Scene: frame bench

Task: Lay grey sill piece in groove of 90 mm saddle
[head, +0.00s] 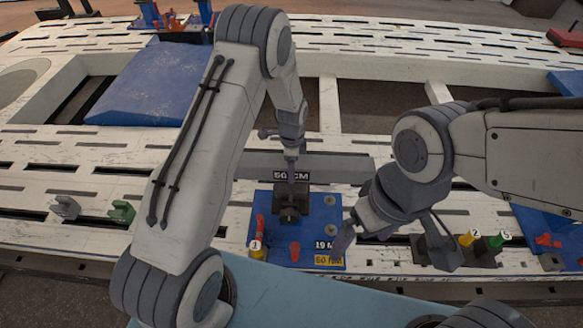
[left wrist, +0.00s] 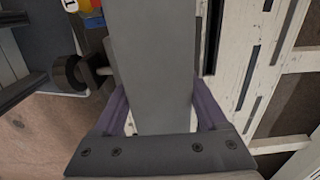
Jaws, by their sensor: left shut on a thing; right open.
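The grey sill piece (head: 335,167) is a long straight bar lying crosswise above the back of a blue plate (head: 318,207). My left gripper (head: 291,152) is shut on it near its middle. In the left wrist view the bar (left wrist: 152,70) runs between the two fingers. A dark block (head: 290,203) with a clamp-like front stands on the plate under the bar. Tags on the plate seem to read 19 M and 60 MM; no 90 mm mark is legible. I cannot tell whether the bar touches a groove. My right gripper (head: 393,248) is open and empty, right of the plate.
Red pegs (head: 295,251) and a yellow piece tagged 1 (head: 256,250) are at the plate's front and left. Yellow and green pieces (head: 487,244) stand at right. The slotted white bench (head: 340,130) has open gaps behind.

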